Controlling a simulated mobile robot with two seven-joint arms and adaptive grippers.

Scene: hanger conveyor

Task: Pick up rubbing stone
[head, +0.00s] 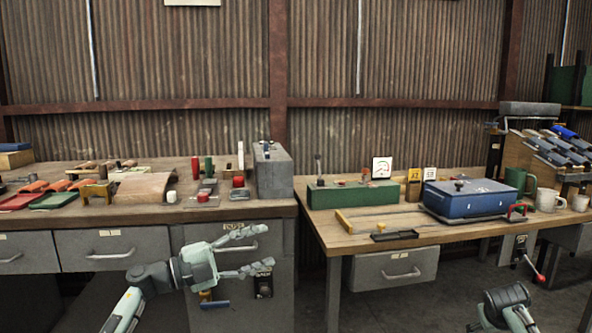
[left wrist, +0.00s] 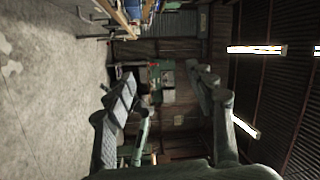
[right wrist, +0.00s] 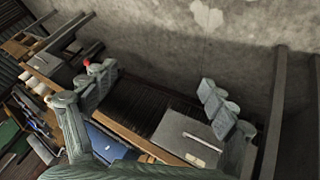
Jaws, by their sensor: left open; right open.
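I cannot tell for sure which piece is the rubbing stone. Only part of my right arm shows at the bottom right of the head view. The right wrist view shows the right gripper (right wrist: 160,85) open and empty.
The right bench (head: 345,240) holds a green box (head: 352,193), a blue case (head: 468,198) and mugs (head: 547,200). A gap separates the benches.

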